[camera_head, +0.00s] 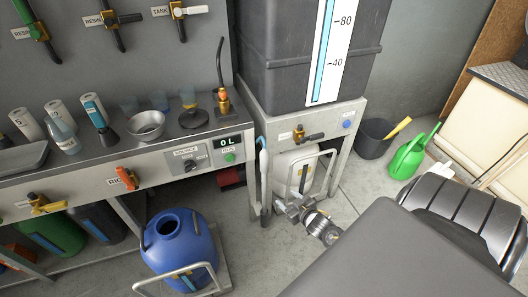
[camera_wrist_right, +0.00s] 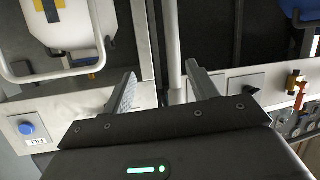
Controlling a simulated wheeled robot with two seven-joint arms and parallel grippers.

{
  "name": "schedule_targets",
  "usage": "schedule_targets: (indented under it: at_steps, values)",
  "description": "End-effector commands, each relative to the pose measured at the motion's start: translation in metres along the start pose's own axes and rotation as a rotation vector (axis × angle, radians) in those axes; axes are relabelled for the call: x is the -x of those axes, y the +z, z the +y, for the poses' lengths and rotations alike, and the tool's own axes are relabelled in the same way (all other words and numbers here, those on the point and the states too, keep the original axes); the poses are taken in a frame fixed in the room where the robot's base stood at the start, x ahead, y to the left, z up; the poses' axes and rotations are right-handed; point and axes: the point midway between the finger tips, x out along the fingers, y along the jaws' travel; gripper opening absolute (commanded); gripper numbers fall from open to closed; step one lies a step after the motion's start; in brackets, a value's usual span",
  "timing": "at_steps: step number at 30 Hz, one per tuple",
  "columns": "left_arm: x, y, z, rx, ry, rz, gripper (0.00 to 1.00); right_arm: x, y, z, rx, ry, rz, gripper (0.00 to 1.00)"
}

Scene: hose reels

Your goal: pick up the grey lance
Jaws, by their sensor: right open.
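The grey lance (camera_head: 263,165) hangs upright at the left front leg of the tank stand in the head view. It also shows in the right wrist view as a pale upright tube (camera_wrist_right: 173,50). My right gripper (camera_wrist_right: 160,70) is open, with its two grey fingers spread. In that view the tube's line passes between the fingertips, nearer the right finger; I cannot tell the depth between them. My left gripper is not in view.
A white canister (camera_head: 286,172) stands inside the tank stand (camera_head: 359,110), behind a pale tube frame. A workbench with a metal bowl (camera_head: 146,124) is beyond. A green watering can (camera_head: 406,160) stands at right.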

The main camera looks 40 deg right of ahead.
Motion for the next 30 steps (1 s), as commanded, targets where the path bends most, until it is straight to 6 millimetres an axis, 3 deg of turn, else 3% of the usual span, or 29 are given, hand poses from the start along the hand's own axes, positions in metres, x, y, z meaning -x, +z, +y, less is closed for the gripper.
schedule_targets:
  at_steps: [1, 4, 6, 9, 14, 24, 30]
  values:
    - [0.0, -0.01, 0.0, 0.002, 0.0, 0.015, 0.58, -0.01, -0.029, 0.001, -0.019, -0.021, 0.098, 0.58]
    - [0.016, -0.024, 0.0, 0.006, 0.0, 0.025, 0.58, -0.012, -0.084, 0.001, -0.06, -0.057, 0.238, 0.58]
    - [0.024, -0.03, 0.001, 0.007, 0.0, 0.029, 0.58, -0.01, -0.107, 0.0, -0.079, -0.076, 0.296, 0.58]
    - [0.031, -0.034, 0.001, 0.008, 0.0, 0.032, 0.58, -0.008, -0.124, -0.001, -0.094, -0.091, 0.336, 0.58]
    - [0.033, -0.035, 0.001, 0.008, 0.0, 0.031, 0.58, -0.013, -0.13, -0.001, -0.097, -0.093, 0.344, 0.58]
    - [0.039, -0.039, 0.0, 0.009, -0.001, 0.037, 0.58, -0.057, -0.145, -0.004, -0.095, -0.091, 0.342, 0.58]
    - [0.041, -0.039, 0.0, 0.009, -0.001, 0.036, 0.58, -0.061, -0.146, -0.005, -0.095, -0.092, 0.339, 0.58]
